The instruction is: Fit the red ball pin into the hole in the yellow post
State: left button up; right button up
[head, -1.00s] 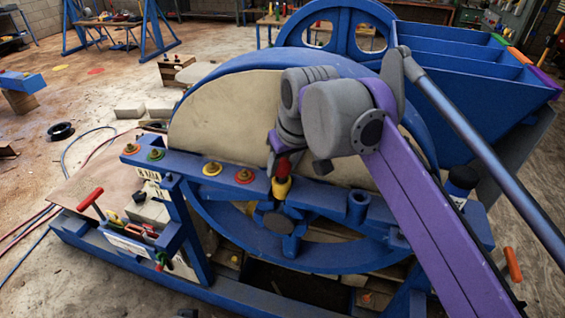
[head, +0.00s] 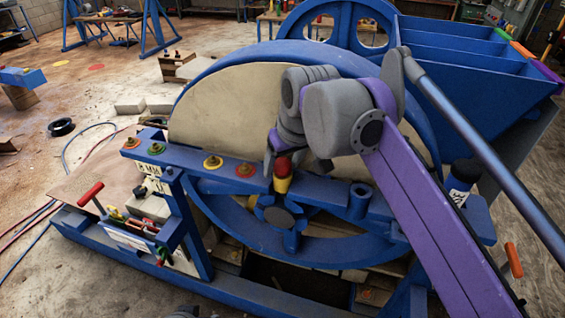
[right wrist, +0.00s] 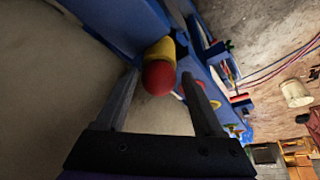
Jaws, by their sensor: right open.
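The red ball pin (head: 283,166) shows as a red ball on top of the yellow post (head: 282,185), which stands on the blue beam. No shaft shows between ball and post; how deep the pin sits is hidden. In the right wrist view the red ball (right wrist: 158,77) lies against the end of the yellow post (right wrist: 161,49). My right gripper (head: 281,163) is open around the ball; its fingers (right wrist: 161,76) stand on either side, with a visible gap on each side.
The blue beam (head: 190,160) carries several coloured rings with studs left of the post and a blue tube (head: 359,198) to its right. The big wheel (head: 235,105) stands close behind. A tool tray (head: 130,230) with a red-handled tool is at lower left.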

jog(key=shift+r, duration=0.15)
jog(key=p+v, duration=0.1)
jog(key=v, duration=0.9)
jog(key=shift+s+r, duration=0.2)
jog(key=shift+r, duration=0.05)
